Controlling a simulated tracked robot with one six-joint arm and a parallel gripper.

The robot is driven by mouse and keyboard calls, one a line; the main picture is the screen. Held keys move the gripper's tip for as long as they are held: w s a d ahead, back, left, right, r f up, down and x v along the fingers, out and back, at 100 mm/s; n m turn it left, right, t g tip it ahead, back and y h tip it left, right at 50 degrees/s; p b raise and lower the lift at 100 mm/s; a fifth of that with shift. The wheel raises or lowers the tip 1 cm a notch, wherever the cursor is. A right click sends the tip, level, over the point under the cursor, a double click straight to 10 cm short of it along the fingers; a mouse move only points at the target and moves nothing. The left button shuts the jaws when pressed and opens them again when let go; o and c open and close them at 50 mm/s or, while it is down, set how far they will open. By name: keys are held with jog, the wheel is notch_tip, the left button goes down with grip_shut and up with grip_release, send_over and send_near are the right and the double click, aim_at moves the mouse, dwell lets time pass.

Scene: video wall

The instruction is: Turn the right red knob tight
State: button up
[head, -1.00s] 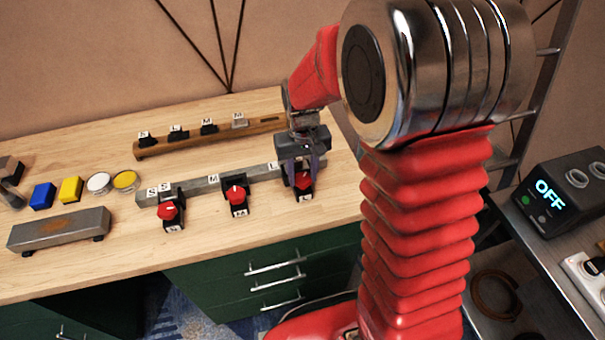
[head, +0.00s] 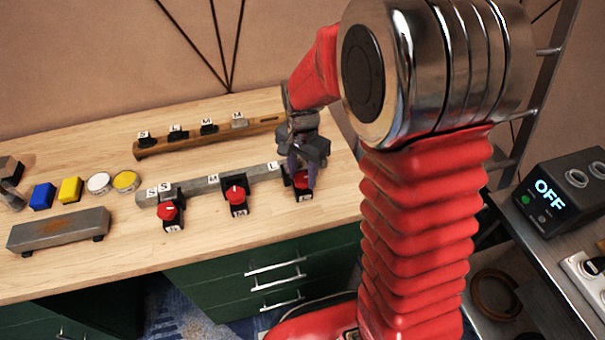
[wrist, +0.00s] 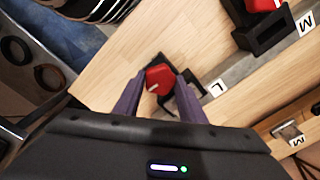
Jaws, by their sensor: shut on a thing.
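The right red knob (head: 301,181) sits on a black block at the right end of the grey rail (head: 200,186) on the table, by the "L" label. My gripper (head: 303,180) is over it, with its fingers shut on the knob. In the wrist view the red knob (wrist: 159,78) lies between the two purple-grey fingertips (wrist: 158,88). In the head view the fingers partly hide the knob.
The middle red knob (head: 236,194) and left red knob (head: 168,211) stand on the same rail. A wooden rail (head: 165,147) with labelled pieces lies behind. Blue (head: 42,196) and yellow (head: 71,189) blocks and a grey bar (head: 59,231) are at left. A box reading "OFF" (head: 564,195) stands at right.

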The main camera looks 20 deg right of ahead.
aim_at(302, 178)
jog(key=shift+m, duration=0.5)
jog(key=o, duration=1)
jog(key=shift+r, duration=0.1)
notch_tip(302, 178, up, 14)
jog(key=shift+f, duration=0.25)
dwell(0.5)
